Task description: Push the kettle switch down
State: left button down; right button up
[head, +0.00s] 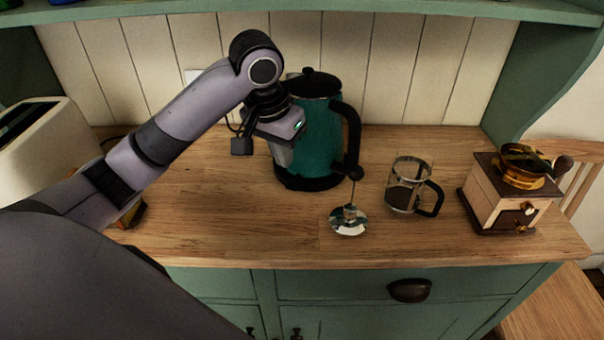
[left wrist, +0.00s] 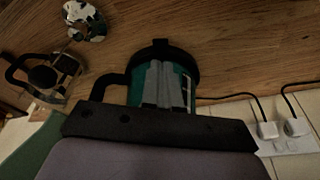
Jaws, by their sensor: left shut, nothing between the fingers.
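The teal kettle (head: 322,135) with black lid, handle and base stands upright on the wooden counter, its handle to the right. My left gripper (head: 283,157) points down at the kettle's left front, overlapping it in the head view; I cannot tell whether it touches. Its grey fingers (left wrist: 165,84) are together with nothing between them, in front of the kettle (left wrist: 187,88) in the left wrist view. A small black tab (left wrist: 160,43) sticks out at the kettle base there; I cannot tell whether it is the switch. My right gripper is not in view.
A plunger (head: 349,221) stands close by the kettle's right front. A glass press jug (head: 404,190) and a coffee grinder (head: 505,195) stand further right. A cream toaster (head: 40,150) is at left. Plugs (left wrist: 282,130) and cables are by the wall. The front middle counter is clear.

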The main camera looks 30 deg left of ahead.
pick_arm(q)
send_over(291, 186)
jog(key=s, duration=0.1)
jog(key=f, duration=0.4)
jog(key=shift+s+f+b, duration=0.2)
jog(key=shift+f+b, duration=0.05)
jog(key=shift+b, duration=0.15)
jog(key=shift+b+x, duration=0.9)
jog(key=shift+b, duration=0.25)
jog(key=shift+w+f+b, duration=0.15)
jog(key=shift+f+b, duration=0.15)
jog(key=shift+b, duration=0.15)
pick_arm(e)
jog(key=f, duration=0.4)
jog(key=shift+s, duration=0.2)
